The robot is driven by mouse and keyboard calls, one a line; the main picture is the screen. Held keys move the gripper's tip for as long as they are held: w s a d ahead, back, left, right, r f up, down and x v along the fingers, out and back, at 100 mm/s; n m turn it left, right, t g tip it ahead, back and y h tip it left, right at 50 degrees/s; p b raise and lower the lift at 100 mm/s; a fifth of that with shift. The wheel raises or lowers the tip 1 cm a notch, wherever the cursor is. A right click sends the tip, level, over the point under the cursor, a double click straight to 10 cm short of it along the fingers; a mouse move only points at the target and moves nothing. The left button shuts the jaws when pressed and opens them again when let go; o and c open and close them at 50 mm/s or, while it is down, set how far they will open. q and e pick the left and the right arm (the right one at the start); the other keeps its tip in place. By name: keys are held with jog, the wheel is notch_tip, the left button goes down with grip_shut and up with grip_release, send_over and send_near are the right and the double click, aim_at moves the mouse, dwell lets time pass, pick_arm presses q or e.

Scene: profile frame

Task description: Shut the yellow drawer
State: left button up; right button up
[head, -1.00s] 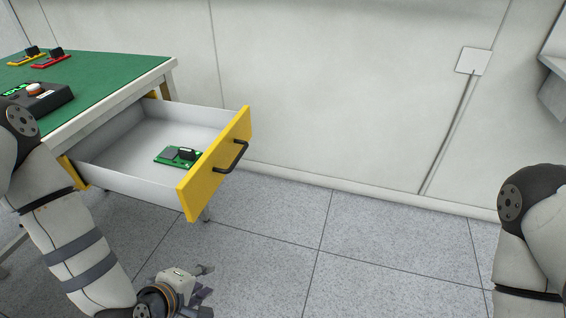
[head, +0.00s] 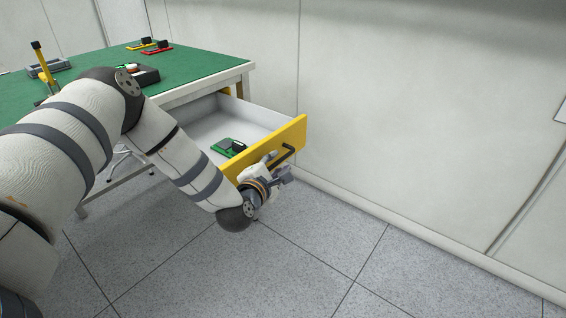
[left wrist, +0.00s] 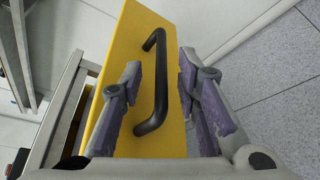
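The yellow drawer (head: 284,138) stands pulled out from the green-topped table, with a pale grey inside. Its yellow front also fills the middle of the left wrist view (left wrist: 125,50). A black bar handle (head: 289,152) is on the front. My left gripper (head: 283,172) is at the front, by the handle. In the left wrist view its two fingers are open, one on each side of the handle (left wrist: 158,90), with visible gaps. Whether the handle is deep between the fingers I cannot tell. A green circuit board (head: 229,147) lies in the drawer. My right gripper is out of view.
The table (head: 90,68) has a green top holding a dark box (head: 148,74), red and yellow pieces at the back (head: 156,46), and a fixture at the left. A wall runs along the right, behind the drawer. The grey tiled floor in front is clear.

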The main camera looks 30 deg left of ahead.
pick_arm(q)
jog(key=shift+x, duration=1.55)
jog(key=shift+c, duration=0.6)
grip_shut()
